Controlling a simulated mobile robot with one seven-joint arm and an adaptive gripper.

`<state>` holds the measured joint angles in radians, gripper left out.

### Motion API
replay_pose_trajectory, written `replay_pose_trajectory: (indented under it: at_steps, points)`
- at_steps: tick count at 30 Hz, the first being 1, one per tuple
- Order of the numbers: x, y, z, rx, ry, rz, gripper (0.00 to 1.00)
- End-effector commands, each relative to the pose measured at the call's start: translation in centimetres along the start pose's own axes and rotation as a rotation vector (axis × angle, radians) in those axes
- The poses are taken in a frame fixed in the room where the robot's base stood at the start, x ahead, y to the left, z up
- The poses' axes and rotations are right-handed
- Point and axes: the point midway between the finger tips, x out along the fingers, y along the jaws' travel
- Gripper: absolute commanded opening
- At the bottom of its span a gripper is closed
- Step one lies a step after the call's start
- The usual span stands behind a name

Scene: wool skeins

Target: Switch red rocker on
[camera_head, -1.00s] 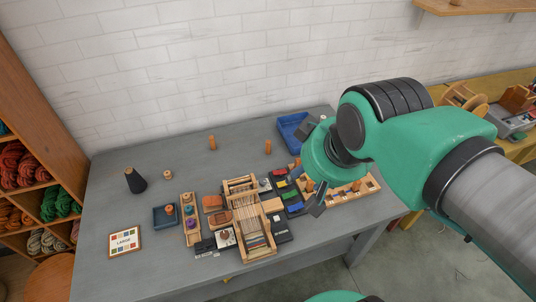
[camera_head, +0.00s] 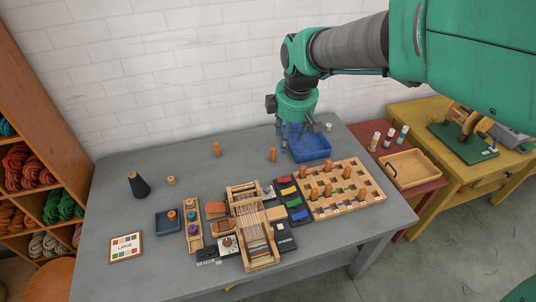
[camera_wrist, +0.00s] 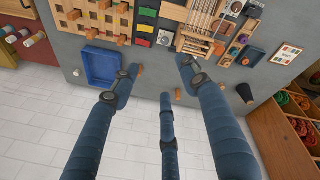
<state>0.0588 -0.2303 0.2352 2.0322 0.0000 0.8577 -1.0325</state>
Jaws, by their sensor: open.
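A red block (camera_head: 284,180), possibly the red rocker, is at the wall-side end of a dark strip with yellow, green and blue blocks on the grey table. It also shows in the wrist view (camera_wrist: 143,42). I cannot tell which way it is tipped. My gripper (camera_head: 300,138) points down over the back of the table, near the blue tray, above and to the wall side of the strip. In the wrist view my gripper (camera_wrist: 157,72) has its fingers wide apart with nothing between them.
The blue tray (camera_head: 316,152) is below my gripper. A wooden peg board (camera_head: 372,183) with several pegs lies right of the strip, and a wooden loom (camera_head: 240,192) left of it. Wooden pegs (camera_head: 273,155) stand near the wall. The table's back left is mostly clear.

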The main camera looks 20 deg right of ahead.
Motion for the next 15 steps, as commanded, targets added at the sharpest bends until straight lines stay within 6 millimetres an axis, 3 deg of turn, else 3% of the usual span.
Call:
replay_pose_trajectory:
  at_steps: [15]
  points:
    - [14.9,7.8,-2.3,-0.531,-0.041,-0.134,0.45]
